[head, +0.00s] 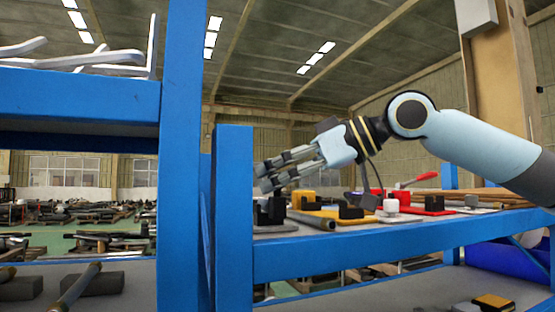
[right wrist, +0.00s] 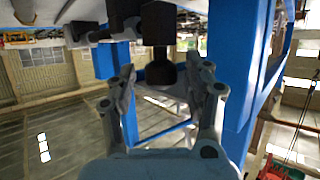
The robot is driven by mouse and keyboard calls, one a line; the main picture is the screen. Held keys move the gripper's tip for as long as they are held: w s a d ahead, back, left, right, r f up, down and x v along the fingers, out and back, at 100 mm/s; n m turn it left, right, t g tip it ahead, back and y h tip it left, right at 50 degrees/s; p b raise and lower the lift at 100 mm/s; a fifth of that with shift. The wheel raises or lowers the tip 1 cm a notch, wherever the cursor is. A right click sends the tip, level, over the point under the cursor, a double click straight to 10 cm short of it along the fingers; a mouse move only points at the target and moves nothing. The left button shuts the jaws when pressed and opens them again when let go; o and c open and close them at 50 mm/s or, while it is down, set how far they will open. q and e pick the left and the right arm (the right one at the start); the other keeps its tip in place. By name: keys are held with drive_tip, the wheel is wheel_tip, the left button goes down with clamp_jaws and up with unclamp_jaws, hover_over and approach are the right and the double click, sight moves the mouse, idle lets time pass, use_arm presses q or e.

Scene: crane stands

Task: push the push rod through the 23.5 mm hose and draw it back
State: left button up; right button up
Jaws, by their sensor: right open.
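My right gripper (head: 263,178) reaches in from the right above the blue shelf's top, its fingers pointing left and apart. In the right wrist view its fingers (right wrist: 168,82) stand open with a dark knobbed part (right wrist: 160,52) showing in the gap beyond them; I cannot tell whether they touch it. A black holder (head: 269,211) is just below the fingertips in the head view. A slim dark rod (head: 313,219) lies near the shelf's front edge. I cannot tell which piece is the push rod or the 23.5 mm hose. My left gripper is out of view.
Yellow blocks (head: 303,199), a red clamp (head: 408,197) and a white-capped piece (head: 391,205) crowd the blue shelf (head: 400,238). A blue post (head: 183,150) stands left of the gripper. Another rod (head: 75,288) rests on grey blocks on the lower left shelf.

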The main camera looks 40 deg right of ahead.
drive_tip(key=shift+w+a, duration=0.2)
drive_tip(key=shift+f, duration=0.1)
clamp_jaws()
idle(0.5)
